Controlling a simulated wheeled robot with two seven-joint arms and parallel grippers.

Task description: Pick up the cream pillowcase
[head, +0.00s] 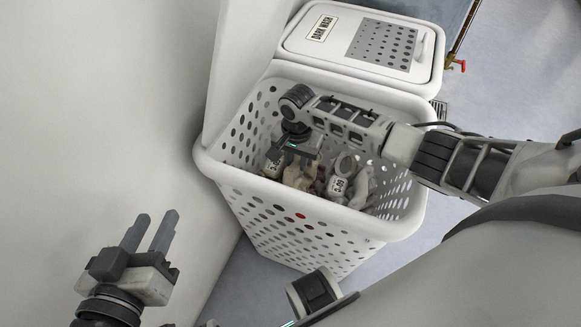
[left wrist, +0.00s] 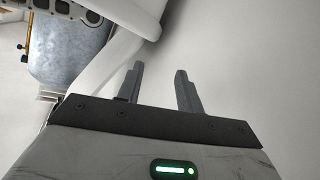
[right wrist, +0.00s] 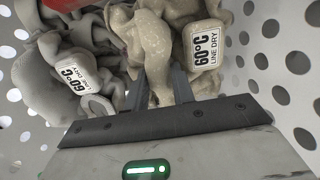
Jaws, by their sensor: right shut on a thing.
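The cream pillowcase (right wrist: 152,40) lies crumpled among laundry inside a white perforated basket (head: 300,208). A white "60°C LINE DRY" tag shows beside it in the right wrist view. My right gripper (right wrist: 158,88) reaches down into the basket with its fingers shut on a fold of the cream cloth. In the head view this gripper (head: 290,150) hides part of the laundry. My left gripper (head: 150,232) is open and empty, outside the basket at the lower left. Its two parted fingers also show in the left wrist view (left wrist: 160,88).
A grey-white cloth (right wrist: 45,75) with another tag lies beside the cream one. Something red (right wrist: 68,3) shows at the top edge of the right wrist view. A lidded "DARK WASH" hamper (head: 345,60) stands behind the basket. The basket's walls surround my right gripper.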

